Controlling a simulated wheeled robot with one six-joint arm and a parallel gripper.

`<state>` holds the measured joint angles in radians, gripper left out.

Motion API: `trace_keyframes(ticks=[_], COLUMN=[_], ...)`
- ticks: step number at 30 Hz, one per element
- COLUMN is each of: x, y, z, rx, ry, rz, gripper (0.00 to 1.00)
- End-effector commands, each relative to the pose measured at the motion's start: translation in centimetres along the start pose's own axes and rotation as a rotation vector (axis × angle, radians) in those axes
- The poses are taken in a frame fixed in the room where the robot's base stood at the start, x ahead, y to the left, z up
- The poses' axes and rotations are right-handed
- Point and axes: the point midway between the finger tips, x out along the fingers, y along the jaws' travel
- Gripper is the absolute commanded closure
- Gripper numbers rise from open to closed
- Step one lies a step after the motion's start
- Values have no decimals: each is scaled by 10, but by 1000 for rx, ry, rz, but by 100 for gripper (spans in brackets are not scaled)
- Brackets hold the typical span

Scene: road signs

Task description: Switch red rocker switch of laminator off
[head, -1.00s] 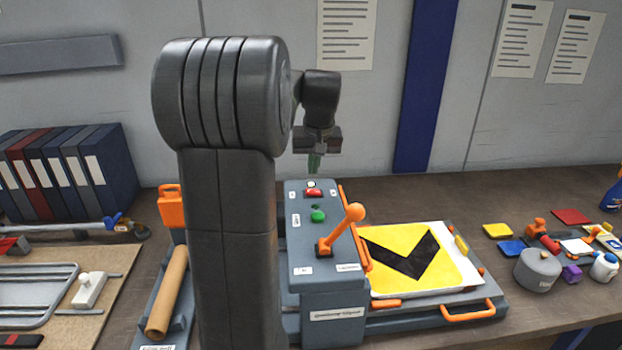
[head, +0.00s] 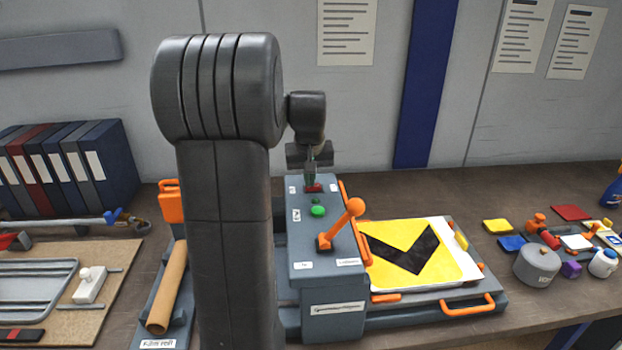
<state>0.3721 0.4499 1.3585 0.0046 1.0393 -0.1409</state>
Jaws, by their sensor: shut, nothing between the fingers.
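The laminator (head: 330,285) is a grey box with a sloped top panel in the middle of the bench. Its red rocker switch (head: 314,188) sits near the far end of that panel, partly hidden by my fingertips. A green button (head: 318,211) and an orange lever (head: 341,224) are nearer on the same panel. My gripper (head: 310,180) points down and is shut and empty, with its tips at the red switch. I cannot tell whether they touch it, or which way the rocker is tipped.
A yellow sign with a black chevron (head: 425,256) lies on the bed right of the laminator. A brown roll (head: 167,288) lies to the left. Binders (head: 65,165) stand at back left. A grey pot (head: 537,265) and small coloured items are at right. My arm hides part of the bench.

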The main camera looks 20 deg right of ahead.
Motion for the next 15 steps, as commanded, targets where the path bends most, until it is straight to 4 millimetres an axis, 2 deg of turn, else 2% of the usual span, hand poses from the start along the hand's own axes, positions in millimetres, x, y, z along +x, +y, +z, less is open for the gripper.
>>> trace_keyframes(ticks=[1,5,15], x=[6,9,13], y=[-4,-10,-11], z=[3,4,7], rx=[-8,-9,-6], ry=[-5,-9,-19], rz=[13,23,17], gripper=[100,100,100])
